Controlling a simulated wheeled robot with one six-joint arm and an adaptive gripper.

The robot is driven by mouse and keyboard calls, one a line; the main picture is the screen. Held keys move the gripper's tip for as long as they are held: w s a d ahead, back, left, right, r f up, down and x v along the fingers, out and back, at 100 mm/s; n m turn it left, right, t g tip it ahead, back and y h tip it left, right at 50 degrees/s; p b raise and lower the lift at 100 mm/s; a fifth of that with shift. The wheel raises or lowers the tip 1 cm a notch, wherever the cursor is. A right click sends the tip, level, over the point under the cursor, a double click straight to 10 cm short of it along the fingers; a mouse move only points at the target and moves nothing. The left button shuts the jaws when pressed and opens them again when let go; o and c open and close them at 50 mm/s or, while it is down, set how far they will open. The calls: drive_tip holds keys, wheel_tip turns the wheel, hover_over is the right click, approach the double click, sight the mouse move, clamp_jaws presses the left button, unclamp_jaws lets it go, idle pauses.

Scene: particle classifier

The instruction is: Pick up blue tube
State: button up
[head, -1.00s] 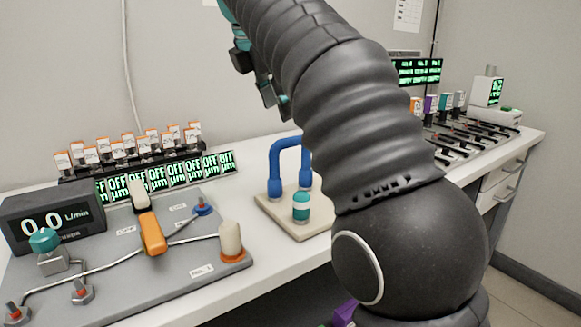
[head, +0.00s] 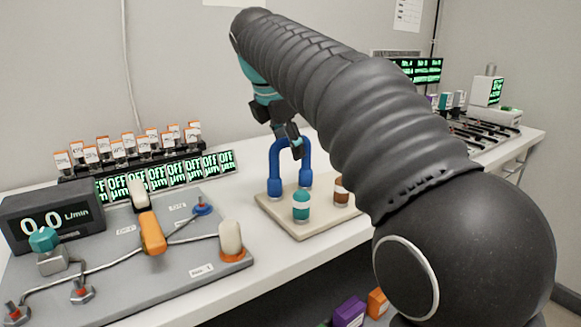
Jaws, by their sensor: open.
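The blue tube (head: 276,168) is an upside-down U that stands upright on a beige board (head: 296,229) in the head view. Its two thick lower ends rest at the back of the board. My gripper (head: 290,145) is open and points down at the top of the tube. Its fingers overlap the tube's upper bend in this view. I cannot tell whether they touch it or stand around it. The middle of the tube's top is partly hidden by the gripper.
A teal-and-white vial (head: 301,207) and a brown-and-white vial (head: 342,190) stand on the board's front part. A grey panel (head: 190,262) with valves and a flow display (head: 55,219) lies to the left. A row of displays (head: 165,175) stands behind.

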clamp_jaws()
drive_tip(key=shift+r, duration=0.1)
idle(0.4)
drive_tip(key=shift+r, duration=0.5)
wheel_tip(320, 180, up, 3)
drive_tip(key=shift+w+f, duration=0.1)
drive_tip(key=s+d+r, duration=0.3)
drive_tip(key=d+r, duration=0.4)
drive_tip(key=d, duration=0.4)
drive_tip(key=shift+s, duration=0.3)
